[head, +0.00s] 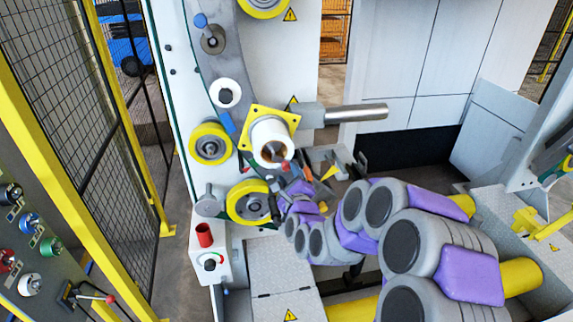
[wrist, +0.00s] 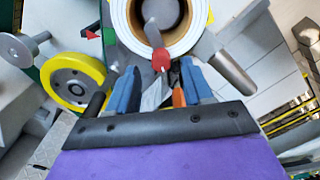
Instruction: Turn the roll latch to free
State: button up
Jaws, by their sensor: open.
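The white roll (head: 270,142) sits on a yellow square plate on the upright machine, and its open end shows large at the top of the wrist view (wrist: 122,22). The roll latch, a grey lever with a red tip (wrist: 160,60), lies across the roll's core and points down. Its red tip also shows in the head view (head: 285,166). My gripper (wrist: 159,70) is open, with its blue fingers on either side of and just below the red tip. Whether a finger touches it I cannot tell. In the head view my gripper is small and partly hidden by my arm.
A yellow roller (wrist: 74,83) is left of my gripper, and a metal bar (head: 355,113) sticks out right of the roll. A small orange piece (wrist: 179,97) shows between my fingers. A control panel (head: 40,245) and mesh fence (head: 55,90) stand at left.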

aim_at(287, 170)
jog(key=shift+x, duration=1.9)
jog(key=shift+c, duration=0.5)
jog(key=shift+f, duration=0.1)
grip_shut()
